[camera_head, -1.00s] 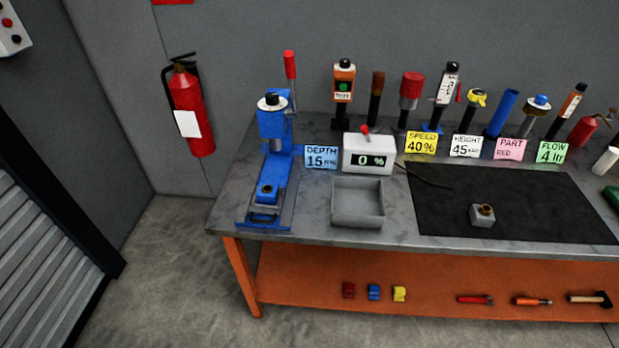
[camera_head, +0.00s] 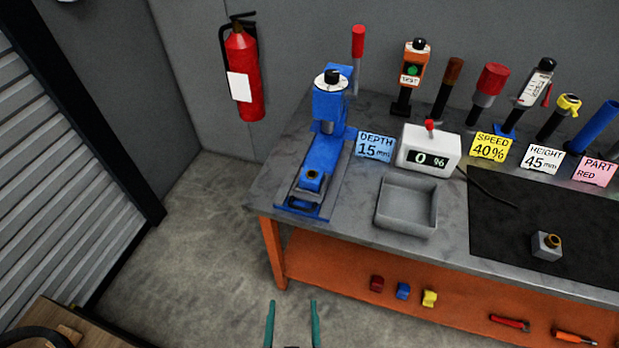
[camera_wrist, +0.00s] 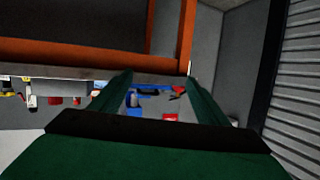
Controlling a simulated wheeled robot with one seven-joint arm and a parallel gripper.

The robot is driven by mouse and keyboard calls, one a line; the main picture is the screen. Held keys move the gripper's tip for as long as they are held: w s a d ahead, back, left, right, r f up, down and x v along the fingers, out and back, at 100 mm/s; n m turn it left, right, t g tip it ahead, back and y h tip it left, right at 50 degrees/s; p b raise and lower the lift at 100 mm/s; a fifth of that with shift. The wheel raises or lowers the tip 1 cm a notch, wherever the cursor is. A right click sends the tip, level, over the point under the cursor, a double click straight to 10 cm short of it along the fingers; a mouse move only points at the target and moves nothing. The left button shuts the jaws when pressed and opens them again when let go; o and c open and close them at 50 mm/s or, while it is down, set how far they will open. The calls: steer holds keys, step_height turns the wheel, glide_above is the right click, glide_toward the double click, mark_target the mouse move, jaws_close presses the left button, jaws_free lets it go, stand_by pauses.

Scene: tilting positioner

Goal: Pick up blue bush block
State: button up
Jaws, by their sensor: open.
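A small blue block (camera_head: 313,180) with a dark round opening on top sits at the foot of the blue press (camera_head: 331,110), at the left end of the bench. Another small blue block (camera_head: 403,290) lies on the orange lower shelf between a red block (camera_head: 377,283) and a yellow block (camera_head: 429,298). I cannot tell for certain which is the bush block. My gripper (camera_head: 292,304) is open and empty, low in front of the bench's left end. In the wrist view its fingers (camera_wrist: 160,78) are apart, with part of the blue press (camera_wrist: 135,100) showing upside down between them.
A grey tray (camera_head: 405,232) is right of the press, below a display box (camera_head: 428,150). A grey block with a brass bush (camera_head: 546,246) is on the black mat (camera_head: 500,235). A wooden surface (camera_head: 30,330) is at lower left. Floor left of the bench is clear.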

steer(key=w+r, duration=0.1)
steer(key=w, duration=0.8)
steer(key=m+g+h, duration=0.2)
steer(key=m+h, duration=0.2)
steer(key=h, duration=0.1)
glide_toward(310, 177)
steer(key=shift+x, duration=4.8)
steer(key=shift+s+f, duration=0.15)
jaws_close()
